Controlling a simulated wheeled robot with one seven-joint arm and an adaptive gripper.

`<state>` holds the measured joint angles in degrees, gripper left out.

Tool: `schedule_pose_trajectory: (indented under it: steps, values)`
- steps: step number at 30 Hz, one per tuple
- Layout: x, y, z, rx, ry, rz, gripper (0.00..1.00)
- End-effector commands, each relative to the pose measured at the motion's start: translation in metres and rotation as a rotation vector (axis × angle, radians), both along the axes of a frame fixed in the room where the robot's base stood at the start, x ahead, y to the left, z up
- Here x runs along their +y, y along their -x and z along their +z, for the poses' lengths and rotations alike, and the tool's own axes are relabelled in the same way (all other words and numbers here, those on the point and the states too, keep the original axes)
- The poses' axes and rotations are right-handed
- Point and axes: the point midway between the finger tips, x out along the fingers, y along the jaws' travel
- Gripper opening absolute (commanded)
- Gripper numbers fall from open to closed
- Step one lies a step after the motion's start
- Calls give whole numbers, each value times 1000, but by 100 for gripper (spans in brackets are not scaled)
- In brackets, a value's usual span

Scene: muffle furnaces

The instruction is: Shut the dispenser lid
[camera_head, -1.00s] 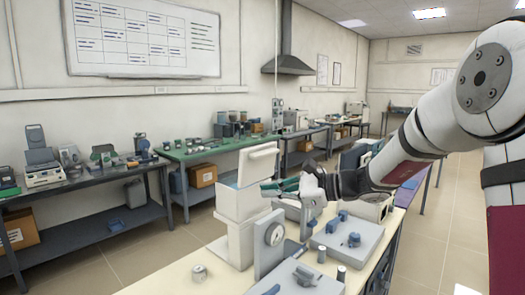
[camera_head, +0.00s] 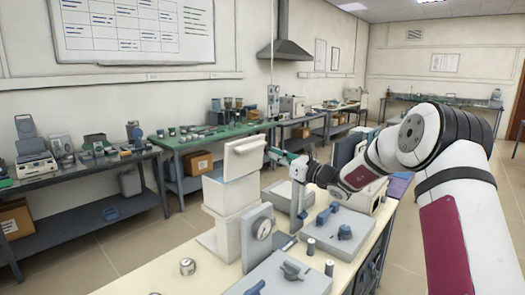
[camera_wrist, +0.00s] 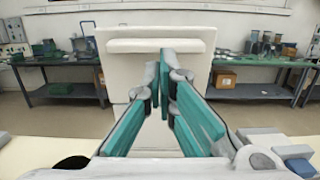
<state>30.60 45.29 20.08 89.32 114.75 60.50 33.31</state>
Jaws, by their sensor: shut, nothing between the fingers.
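The dispenser (camera_head: 231,194) is a tall white box on the cream bench. Its white lid (camera_head: 243,158) stands raised above the body, tilted open. In the wrist view the lid (camera_wrist: 120,75) is a broad panel facing me, with a raised bar (camera_wrist: 155,46) across its upper part. My gripper (camera_head: 276,155) has teal fingers and is at lid height, just right of the lid's edge. In the wrist view my gripper (camera_wrist: 164,68) has its fingertips together and empty, in front of the lid panel below the bar. I cannot tell whether they touch it.
A dial gauge unit (camera_head: 261,229) stands right beside the dispenser. Grey plates with blue knobs (camera_head: 344,231) and small metal cylinders (camera_head: 329,267) occupy the bench front and right. A small metal pot (camera_head: 187,266) sits on the otherwise clear left part of the bench.

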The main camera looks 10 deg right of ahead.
Motion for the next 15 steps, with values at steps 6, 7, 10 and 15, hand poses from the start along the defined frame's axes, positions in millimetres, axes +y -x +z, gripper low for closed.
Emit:
schedule_pose_trajectory:
  steps: [6, 7, 10, 15]
  values:
    - [23, -30, 5, -2, 0, 2, 0]
    - [26, -33, 6, -1, 1, 3, 0]
    - [31, -41, 7, -1, 1, 2, 0]
    - [35, -48, 7, 0, 1, 0, 0]
